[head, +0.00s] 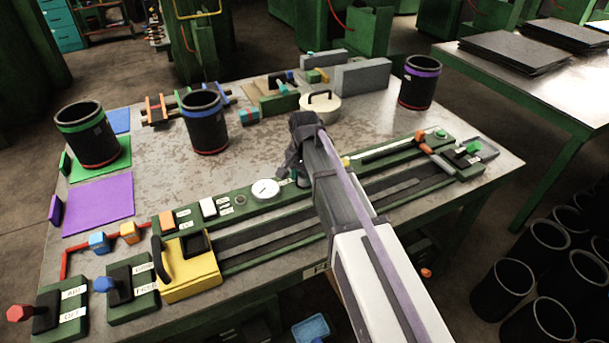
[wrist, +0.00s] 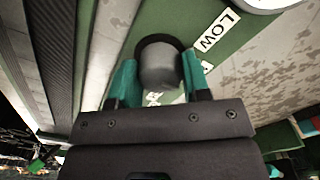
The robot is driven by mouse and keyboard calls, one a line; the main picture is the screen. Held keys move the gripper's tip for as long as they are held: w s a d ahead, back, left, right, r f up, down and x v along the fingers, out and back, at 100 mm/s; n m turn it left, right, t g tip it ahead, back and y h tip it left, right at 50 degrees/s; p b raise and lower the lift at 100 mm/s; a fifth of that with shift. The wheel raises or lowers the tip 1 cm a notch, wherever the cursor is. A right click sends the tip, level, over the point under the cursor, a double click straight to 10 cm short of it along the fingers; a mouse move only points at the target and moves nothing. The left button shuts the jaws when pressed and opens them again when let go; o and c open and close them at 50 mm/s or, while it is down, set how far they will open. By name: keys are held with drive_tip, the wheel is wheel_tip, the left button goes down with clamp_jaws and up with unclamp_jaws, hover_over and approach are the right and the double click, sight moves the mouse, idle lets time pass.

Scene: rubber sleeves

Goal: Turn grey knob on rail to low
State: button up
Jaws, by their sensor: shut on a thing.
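In the wrist view the grey knob (wrist: 160,66) stands on the green rail panel (wrist: 120,55), with a dark ring at its base. My gripper (wrist: 158,74) has its two teal fingers closed on the knob, one on each side. A white label reading LOW (wrist: 217,31) lies on the panel up and right of the knob. Other white labels beside and below the knob are partly hidden by the fingers, and I cannot read them. I see no pointer mark on the knob. In the head view my arm hides the knob and most of my gripper.
In the head view a round gauge (head: 265,189) sits on the rail left of my gripper. A yellow block with a dark handle (head: 190,277) is at the rail's left end. A cream lidded pot (head: 320,104) stands behind my arm. Black sleeves (head: 204,125) stand on the table.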

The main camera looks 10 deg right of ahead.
sight(305, 175)
drive_tip(key=n, duration=0.4)
drive_tip(key=shift+n, duration=2.9)
drive_tip(key=o, duration=0.9)
wheel_tip(305, 175, up, 11)
drive_tip(key=p, duration=1)
drive_tip(key=shift+f+p, duration=0.1)
drive_tip(key=shift+p, duration=0.3)
drive_tip(key=shift+s, duration=0.1)
